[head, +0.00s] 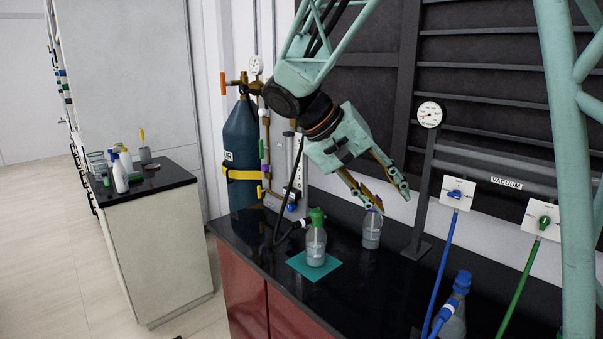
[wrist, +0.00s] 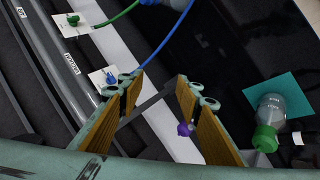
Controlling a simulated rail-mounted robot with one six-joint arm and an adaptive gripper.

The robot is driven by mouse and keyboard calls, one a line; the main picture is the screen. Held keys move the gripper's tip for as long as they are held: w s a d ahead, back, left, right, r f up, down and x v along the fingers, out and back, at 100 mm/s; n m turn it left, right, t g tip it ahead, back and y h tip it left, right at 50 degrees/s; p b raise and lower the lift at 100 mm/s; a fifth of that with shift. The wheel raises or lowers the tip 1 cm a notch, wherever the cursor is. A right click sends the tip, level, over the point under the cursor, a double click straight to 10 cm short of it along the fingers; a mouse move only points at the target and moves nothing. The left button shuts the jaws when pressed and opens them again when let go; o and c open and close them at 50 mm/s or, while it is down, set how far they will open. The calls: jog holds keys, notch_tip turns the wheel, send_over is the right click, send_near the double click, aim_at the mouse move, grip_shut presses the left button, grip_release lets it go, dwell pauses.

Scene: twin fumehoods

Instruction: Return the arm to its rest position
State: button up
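My gripper (head: 393,200) hangs from the upper middle of the head view, tilted down and to the right over the black worktop (head: 350,290). Its two fingers are spread apart with nothing held between them; the wrist view also shows the gap (wrist: 158,84). A clear bottle (head: 371,232) with a purple cap stands upright on the worktop beneath the fingers. In the wrist view its purple cap (wrist: 185,128) shows beside the right finger, which hides part of it. A green-capped bottle (head: 316,246) stands upright on a teal mat (head: 301,265), to the left of the gripper.
A blue gas cylinder (head: 243,150) stands at the worktop's left end. A gauge post (head: 424,190) rises to the right of my gripper. Blue hose (head: 443,262) and green hose (head: 517,285) run down at the right, near a blue-capped bottle (head: 455,310). A side bench (head: 160,240) holds several small bottles.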

jog(key=s+d+r+y, duration=0.1)
jog(key=s+d+y, duration=0.1)
jog(key=s, duration=0.8)
jog(key=s+d+r+y, duration=0.1)
jog(key=s+d+y, duration=0.15)
jog(key=s, duration=0.85)
jog(key=s+a+f+n+t+y, duration=0.1)
jog(key=s+f+y, duration=0.1)
jog(key=s, duration=0.7)
jog(key=s+a+f+y, duration=0.1)
jog(key=s+a+y, duration=0.1)
jog(key=s, duration=0.8)
jog(key=shift+a+f+n+t, duration=0.3)
jog(key=shift+f+n+t, duration=0.05)
jog(key=shift+n+t, duration=0.05)
dwell(1.5)
